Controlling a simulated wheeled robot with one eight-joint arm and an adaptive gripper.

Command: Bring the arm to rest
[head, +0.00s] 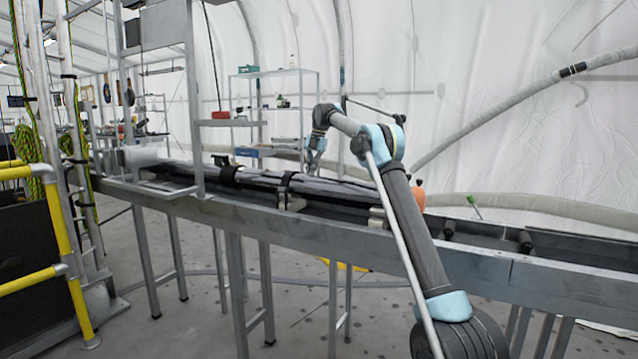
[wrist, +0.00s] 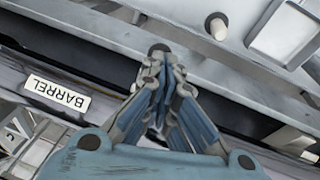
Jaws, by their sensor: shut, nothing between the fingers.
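My gripper (wrist: 161,62) is shut and empty in the wrist view, its two fingers together at the tips. It is over a long metal trough, close to its dark channel; whether it touches anything I cannot tell. In the head view my arm rises from the lower right, bends at a high elbow, and reaches left to the wrist. My gripper (head: 315,150) hangs there, small, above the trough, its fingertips hard to make out.
The metal trough (head: 480,262) crosses the head view on legs, with a long dark tube (head: 255,180) strapped in it. A "BARREL" label (wrist: 57,94) shows in the wrist view. A shelf rack (head: 282,73), a yellow railing (head: 65,235) and an orange object (head: 417,196) stand around.

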